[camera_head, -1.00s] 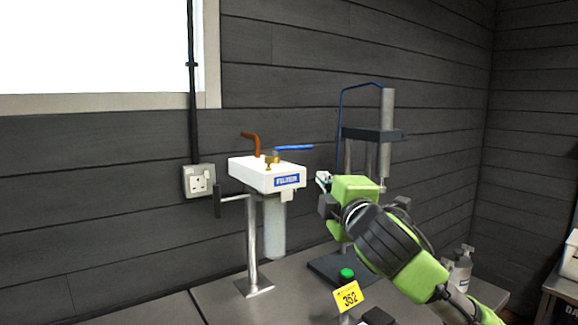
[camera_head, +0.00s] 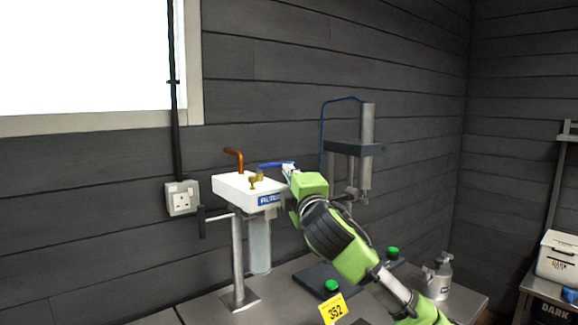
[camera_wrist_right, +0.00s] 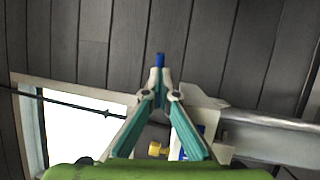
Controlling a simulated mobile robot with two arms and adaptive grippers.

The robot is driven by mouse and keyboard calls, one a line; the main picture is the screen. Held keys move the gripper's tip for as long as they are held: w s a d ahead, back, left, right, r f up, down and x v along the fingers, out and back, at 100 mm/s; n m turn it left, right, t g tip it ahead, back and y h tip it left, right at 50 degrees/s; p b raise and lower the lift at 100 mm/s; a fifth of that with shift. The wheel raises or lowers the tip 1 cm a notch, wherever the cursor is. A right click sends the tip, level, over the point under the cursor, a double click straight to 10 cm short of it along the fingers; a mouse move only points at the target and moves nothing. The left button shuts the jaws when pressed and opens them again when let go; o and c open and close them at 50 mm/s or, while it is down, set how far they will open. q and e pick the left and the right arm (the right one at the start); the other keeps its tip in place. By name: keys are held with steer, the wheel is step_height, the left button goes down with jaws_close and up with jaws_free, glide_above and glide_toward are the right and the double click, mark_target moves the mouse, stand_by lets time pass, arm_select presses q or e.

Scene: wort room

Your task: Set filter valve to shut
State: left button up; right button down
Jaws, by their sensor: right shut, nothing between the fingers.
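The filter unit is a white box (camera_head: 232,189) on a metal post, with a clear canister (camera_head: 259,245) hanging below. Its valve has a blue lever (camera_head: 274,164) on top, pointing right along the wall, beside a brass fitting (camera_head: 256,182). My right gripper (camera_head: 288,171) is at the lever's free end, its fingers closed together. In the wrist view the shut fingertips (camera_wrist_right: 160,86) line up with the blue lever's end (camera_wrist_right: 160,60), just beyond them; whether they touch it I cannot tell. My left gripper is out of view.
A copper pipe (camera_head: 234,158) rises behind the box and a black handle (camera_head: 201,221) sticks out at its left. A socket (camera_head: 182,198) is on the wall. A tall stand (camera_head: 367,150), a yellow 352 tag (camera_head: 333,309) and bottles (camera_head: 437,275) are around my right arm.

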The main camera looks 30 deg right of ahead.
steer(key=shift+w+d, duration=0.1)
steer(key=shift+w, duration=0.3)
steer(key=w+y+p, duration=0.1)
steer(key=d+n+y+p, duration=0.1)
steer(key=p, duration=0.1)
steer(key=w+n+y+p, duration=0.1)
steer(key=y+p, duration=0.1)
steer(key=shift+w+d+r+t, duration=0.15)
steer(key=shift+w+d+t, duration=0.15)
steer(key=shift+d+t, duration=0.1)
steer(key=shift+f, duration=0.25)
